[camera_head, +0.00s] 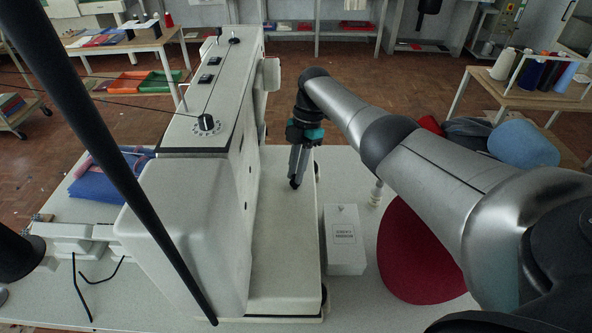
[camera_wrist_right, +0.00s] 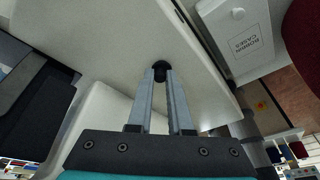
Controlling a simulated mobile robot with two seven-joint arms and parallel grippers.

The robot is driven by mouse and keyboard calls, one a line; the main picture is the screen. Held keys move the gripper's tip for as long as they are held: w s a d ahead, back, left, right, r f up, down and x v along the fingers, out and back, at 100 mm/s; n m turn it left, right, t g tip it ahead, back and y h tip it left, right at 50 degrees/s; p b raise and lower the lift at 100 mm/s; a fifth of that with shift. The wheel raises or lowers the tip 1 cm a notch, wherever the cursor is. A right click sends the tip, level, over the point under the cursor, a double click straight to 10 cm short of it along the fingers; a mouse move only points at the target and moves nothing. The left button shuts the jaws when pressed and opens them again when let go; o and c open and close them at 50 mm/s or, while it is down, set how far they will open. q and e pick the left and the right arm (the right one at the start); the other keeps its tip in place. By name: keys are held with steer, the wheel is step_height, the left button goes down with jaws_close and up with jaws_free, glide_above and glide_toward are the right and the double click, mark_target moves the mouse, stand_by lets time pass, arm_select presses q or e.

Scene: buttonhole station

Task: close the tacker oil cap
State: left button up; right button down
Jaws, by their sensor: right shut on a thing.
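The white tacker machine (camera_head: 190,215) stands at the left centre in the head view, with its low white bed (camera_head: 275,262) along its right side. My right gripper (camera_head: 296,184) points down at the far part of this bed. In the right wrist view, its two grey fingers (camera_wrist_right: 161,76) close on a small round black cap (camera_wrist_right: 160,65). The cap sits at the pale bed surface; the fingers hide part of it, and I cannot tell how far it is closed. In the head view the fingertips mostly hide the cap. My left gripper is not in view.
A white box (camera_head: 344,240) with printed text stands right of the bed, beside a red round pad (camera_head: 418,255). Blue cloth (camera_head: 103,183) lies left of the machine. A black rod (camera_head: 110,160) crosses the left foreground. Bare table shows in front of the box.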

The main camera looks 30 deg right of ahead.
steer(key=c, duration=0.8)
jaws_free()
steer(key=shift+s, duration=0.35)
steer(key=shift+c, duration=0.2)
steer(key=shift+w, duration=0.1)
steer(key=shift+w+a, duration=0.1)
steer(key=shift+w, duration=0.1)
steer(key=shift+r, duration=0.1)
steer(key=v, duration=1.5)
steer(key=shift+b, duration=0.3)
